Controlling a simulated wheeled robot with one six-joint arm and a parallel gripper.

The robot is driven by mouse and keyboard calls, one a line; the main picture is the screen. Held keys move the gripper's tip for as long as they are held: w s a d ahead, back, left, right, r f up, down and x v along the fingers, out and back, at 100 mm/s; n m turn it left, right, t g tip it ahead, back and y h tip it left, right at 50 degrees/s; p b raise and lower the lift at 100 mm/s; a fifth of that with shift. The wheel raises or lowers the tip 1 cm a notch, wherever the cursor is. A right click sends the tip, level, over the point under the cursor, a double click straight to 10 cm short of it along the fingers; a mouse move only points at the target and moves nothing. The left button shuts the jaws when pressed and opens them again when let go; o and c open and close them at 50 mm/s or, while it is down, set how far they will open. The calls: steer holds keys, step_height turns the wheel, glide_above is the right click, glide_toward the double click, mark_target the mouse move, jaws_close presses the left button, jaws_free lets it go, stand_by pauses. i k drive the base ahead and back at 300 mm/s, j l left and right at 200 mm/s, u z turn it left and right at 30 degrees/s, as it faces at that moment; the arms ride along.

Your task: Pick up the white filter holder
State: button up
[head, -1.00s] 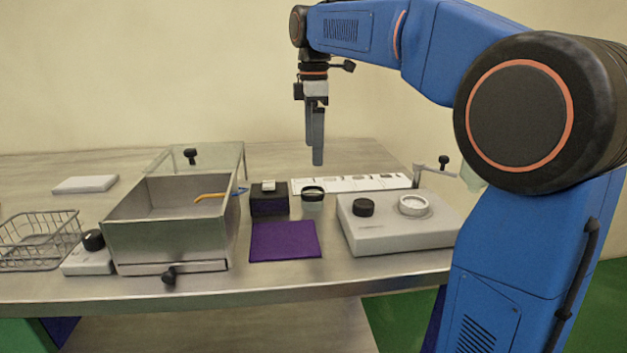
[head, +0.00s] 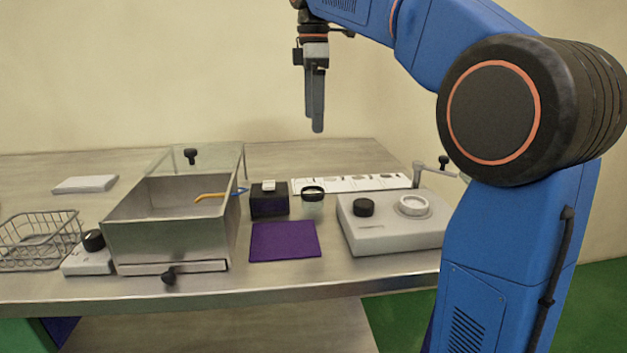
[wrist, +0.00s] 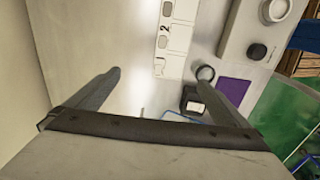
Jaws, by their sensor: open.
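A white ring-shaped part (head: 413,206), which looks like the filter holder, sits on top of the pale grey device at the right of the table. It also shows at the top right of the wrist view (wrist: 274,10). A small white piece (head: 268,186) lies on a black block left of it; I cannot tell what it is. My gripper (head: 317,130) hangs high above the back of the table, fingers pointing down, left of the ring and well apart from it. In the wrist view its two fingers (wrist: 159,78) are spread with nothing between them.
The grey device (head: 385,240) has a black knob and a side lever. A black-rimmed clear jar (head: 313,200), purple mat (head: 285,253), black block (head: 268,206) and numbered white strip (head: 350,183) are mid-table. A steel box (head: 170,245) with a raised clear lid and a wire basket (head: 40,250) stand left.

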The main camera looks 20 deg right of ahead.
mark_target(410, 205)
steer(key=k, duration=1)
